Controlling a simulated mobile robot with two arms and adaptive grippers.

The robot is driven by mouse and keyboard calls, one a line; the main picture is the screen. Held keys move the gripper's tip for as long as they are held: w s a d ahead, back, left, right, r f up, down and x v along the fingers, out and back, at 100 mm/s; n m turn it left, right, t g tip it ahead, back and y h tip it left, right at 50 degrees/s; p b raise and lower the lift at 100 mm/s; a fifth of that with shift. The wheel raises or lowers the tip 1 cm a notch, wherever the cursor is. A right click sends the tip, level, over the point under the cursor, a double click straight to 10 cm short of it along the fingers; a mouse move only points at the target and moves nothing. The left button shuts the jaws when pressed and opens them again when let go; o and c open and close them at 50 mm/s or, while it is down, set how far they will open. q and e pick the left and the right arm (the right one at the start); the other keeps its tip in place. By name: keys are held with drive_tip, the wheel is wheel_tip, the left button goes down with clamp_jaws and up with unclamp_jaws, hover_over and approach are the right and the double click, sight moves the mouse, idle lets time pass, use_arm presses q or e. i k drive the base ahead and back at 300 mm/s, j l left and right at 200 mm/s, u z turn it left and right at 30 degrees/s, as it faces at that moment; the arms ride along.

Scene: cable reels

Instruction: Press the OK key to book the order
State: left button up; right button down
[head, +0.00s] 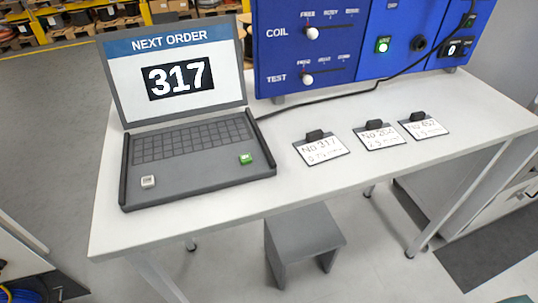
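A dark grey laptop (200,178) stands open on the left part of the white table. Its screen (178,72) reads "NEXT ORDER" and "317". A green key (246,158) sits at the right front of the keyboard deck, and a whitish key (148,181) at the left front. The marks on both keys are too small to read, so I cannot tell by lettering which one is the OK key. Neither of my grippers is in view, and nothing covers the keys.
Three cards with black clips lie on the table (235,205) right of the laptop; the nearest card (321,150) reads No 317. A blue panel (350,65) with COIL and TEST sliders stands behind, its black cable crossing the table. A grey stool (303,238) stands below.

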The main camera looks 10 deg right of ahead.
sight(244, 159)
drive_tip(key=k+j+z, duration=0.1)
drive_tip(key=j+z, duration=0.35)
drive_tip(key=k+j+z, duration=0.15)
drive_tip(key=j+z, duration=0.25)
drive_tip(key=k+j, duration=0.2)
drive_tip(key=j, duration=0.15)
drive_tip(key=k+j+z, duration=0.1)
drive_tip(key=j, duration=0.3)
drive_tip(key=k+j, duration=0.3)
